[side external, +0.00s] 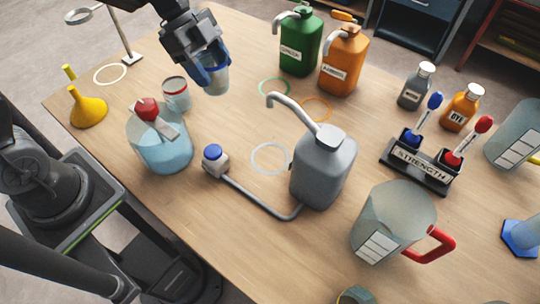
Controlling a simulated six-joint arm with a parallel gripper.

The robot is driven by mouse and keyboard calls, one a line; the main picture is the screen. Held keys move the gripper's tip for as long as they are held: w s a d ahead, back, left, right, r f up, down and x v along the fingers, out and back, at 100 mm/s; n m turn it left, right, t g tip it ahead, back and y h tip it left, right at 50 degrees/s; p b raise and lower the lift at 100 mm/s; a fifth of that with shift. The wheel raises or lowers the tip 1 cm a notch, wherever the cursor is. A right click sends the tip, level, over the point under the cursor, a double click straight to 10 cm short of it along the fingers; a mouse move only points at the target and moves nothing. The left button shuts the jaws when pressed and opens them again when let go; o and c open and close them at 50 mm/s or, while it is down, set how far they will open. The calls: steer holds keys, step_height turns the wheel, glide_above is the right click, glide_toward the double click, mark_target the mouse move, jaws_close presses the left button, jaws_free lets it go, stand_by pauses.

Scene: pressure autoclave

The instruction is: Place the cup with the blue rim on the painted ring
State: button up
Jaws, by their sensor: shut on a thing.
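A translucent cup with blue at its upper edge (216,82) is held in my gripper (211,73), at the upper middle of the side external view. My gripper is shut on it and hides part of its rim. The cup looks upright; I cannot tell how far it is above the table. Several rings show on the table: a white ring (253,158) beside the grey jug, a green ring (260,86), an orange ring (304,104) and a pale cream ring (95,76). No cup stands on any of them.
A red-rimmed cup (176,97) and a beaker of blue liquid (165,150) stand left of my gripper. A grey jug (322,170) with a long spout, green (300,45) and orange (343,62) jugs, a handled pitcher (393,222) and a strength stand (419,166) crowd the right.

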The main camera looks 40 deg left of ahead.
mark_target(214, 87)
steer(key=shift+s+r+m+g, duration=0.25)
steer(key=shift+m+g, duration=0.15)
steer(key=shift+m, duration=0.3)
step_height(214, 87, down, 4)
steer(key=shift+f, duration=0.2)
steer(key=shift+d+f, duration=0.2)
steer(key=shift+f, duration=0.15)
steer(key=d+f, duration=0.2)
steer(key=d, duration=0.1)
steer(key=d+f, duration=0.1)
steer(key=d, duration=0.3)
steer(key=d+f, duration=0.2)
steer(key=d, duration=0.1)
steer(key=shift+d+f, duration=0.9)
steer(key=shift+d, duration=0.2)
steer(key=shift+d+f, duration=0.6)
steer(key=shift+d, duration=0.15)
steer(key=o, duration=1)
steer(key=shift+f, duration=0.1)
